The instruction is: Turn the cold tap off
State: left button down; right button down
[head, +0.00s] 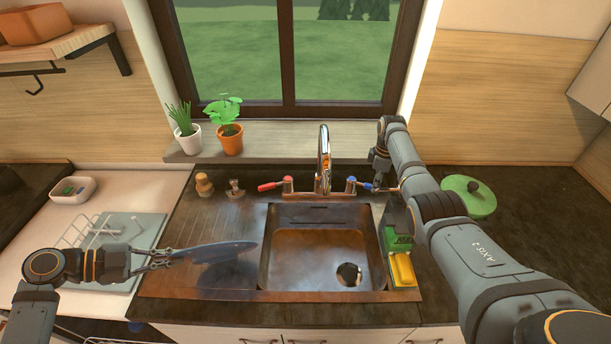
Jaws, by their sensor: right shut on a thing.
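The chrome mixer tap (323,165) stands behind the sink, with a red lever (268,186) on the left and a blue lever (351,184) on the right. The blue lever is the cold tap's and points right, towards my right gripper. My right gripper (385,187) is shut on the blue lever's outer end, which its fingers partly hide. I cannot make out a water stream.
The sink basin (312,212) has a dark drain. A green box and yellow sponge (402,270) stand at its right rim. A green lid (468,196) lies behind my right arm. A dish rack (98,236) is at left; potted plants (229,138) line the sill.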

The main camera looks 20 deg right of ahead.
jog(key=shift+w+r, duration=0.1)
jog(key=c, duration=1.3)
grip_release()
notch_tip(320, 180, up, 12)
